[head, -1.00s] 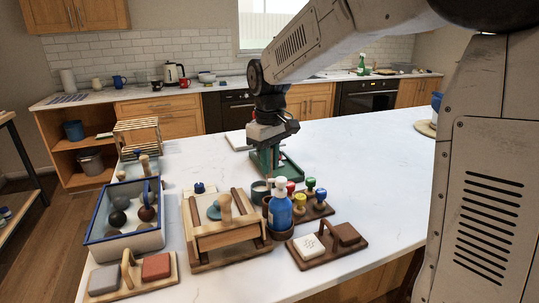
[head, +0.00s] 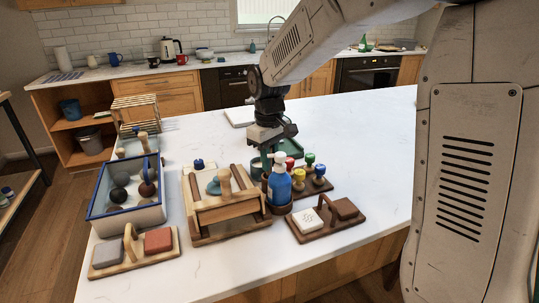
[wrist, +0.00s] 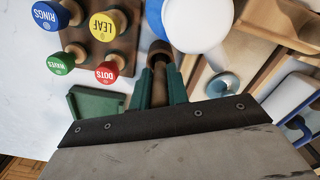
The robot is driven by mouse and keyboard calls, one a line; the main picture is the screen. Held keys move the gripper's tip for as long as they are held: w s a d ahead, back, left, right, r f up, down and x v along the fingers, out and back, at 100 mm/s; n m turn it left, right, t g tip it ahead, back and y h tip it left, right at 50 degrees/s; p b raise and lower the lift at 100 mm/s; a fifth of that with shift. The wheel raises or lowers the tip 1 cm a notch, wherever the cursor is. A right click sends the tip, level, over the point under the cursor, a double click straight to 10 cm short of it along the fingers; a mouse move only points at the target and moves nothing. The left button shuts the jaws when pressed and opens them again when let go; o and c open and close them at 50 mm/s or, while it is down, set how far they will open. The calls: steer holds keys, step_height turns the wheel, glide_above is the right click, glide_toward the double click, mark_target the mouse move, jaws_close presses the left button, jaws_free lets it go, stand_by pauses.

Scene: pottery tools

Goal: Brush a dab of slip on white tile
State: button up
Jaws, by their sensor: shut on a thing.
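A white tile (head: 307,219) with a faint printed pattern lies at the left of a dark wooden carrier (head: 318,233) near the front edge of the counter. My gripper (head: 266,160) is behind the blue pump bottle (head: 280,185), back and left of the tile and well apart from it. In the wrist view, its green fingers (wrist: 160,86) are shut on a brown wooden handle (wrist: 159,92), apparently the brush. Its bristles are hidden. A grey cup (head: 257,169) stands by the gripper, partly hidden; its contents cannot be seen.
A brown tile (head: 345,208) shares the carrier. Several coloured stamps (head: 310,172) stand right of the bottle, and a wooden frame (head: 225,208) stands left. A blue-rimmed bin (head: 125,205), a tile holder (head: 133,254) and a green tray (head: 290,147) are around. The counter's right is clear.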

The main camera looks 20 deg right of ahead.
steer(key=o, duration=0.9)
steer(key=shift+c, duration=0.2)
